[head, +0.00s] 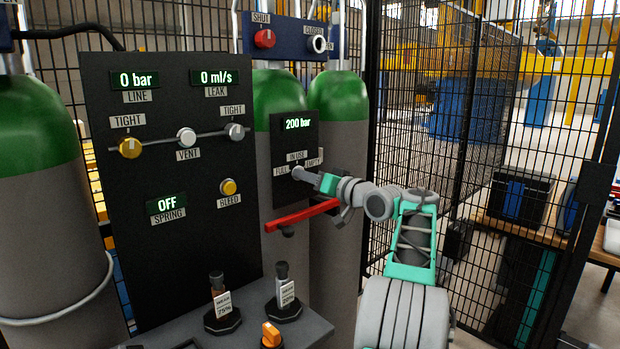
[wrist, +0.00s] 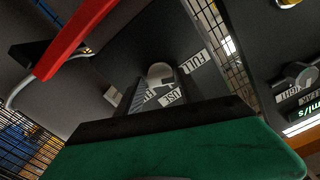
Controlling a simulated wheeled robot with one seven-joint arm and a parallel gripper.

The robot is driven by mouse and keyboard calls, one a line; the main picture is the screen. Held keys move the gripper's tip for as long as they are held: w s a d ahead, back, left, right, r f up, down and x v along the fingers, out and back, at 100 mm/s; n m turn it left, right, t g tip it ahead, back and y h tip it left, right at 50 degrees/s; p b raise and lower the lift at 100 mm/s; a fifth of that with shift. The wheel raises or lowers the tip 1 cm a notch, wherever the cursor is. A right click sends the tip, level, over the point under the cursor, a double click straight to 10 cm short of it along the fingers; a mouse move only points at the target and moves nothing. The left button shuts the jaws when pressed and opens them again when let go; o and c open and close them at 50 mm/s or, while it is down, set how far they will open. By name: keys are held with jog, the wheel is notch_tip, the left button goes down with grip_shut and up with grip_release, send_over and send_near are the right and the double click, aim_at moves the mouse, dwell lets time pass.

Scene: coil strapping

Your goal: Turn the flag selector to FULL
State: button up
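The flag selector (head: 296,172) is a small grey knob on the dark panel (head: 308,133) under the 200 bar display. The labels FULL, IN USE and EMPTY surround it. In the wrist view its rounded grey end (wrist: 160,72) shows just beyond my gripper, near the FULL label (wrist: 191,61). The IN USE label is partly covered, and where the flag points is unclear. My gripper (head: 312,179) is at the selector from the right, touching or very close. Its fingers are too small and hidden to tell whether they grip.
A red lever (head: 300,215) sticks out just below my gripper. Green-topped cylinders (head: 338,97) stand behind the panel. A larger dark panel (head: 165,260) with knobs is to the left. A grey bench (head: 245,335) with black-based tools is below. Mesh fencing (head: 440,110) stands to the right.

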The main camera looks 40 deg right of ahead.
jog(key=shift+o, duration=1.4)
jog(key=shift+s, duration=0.1)
jog(key=s, duration=0.7)
jog(key=shift+s+b, duration=0.35)
jog(key=shift+d, duration=0.15)
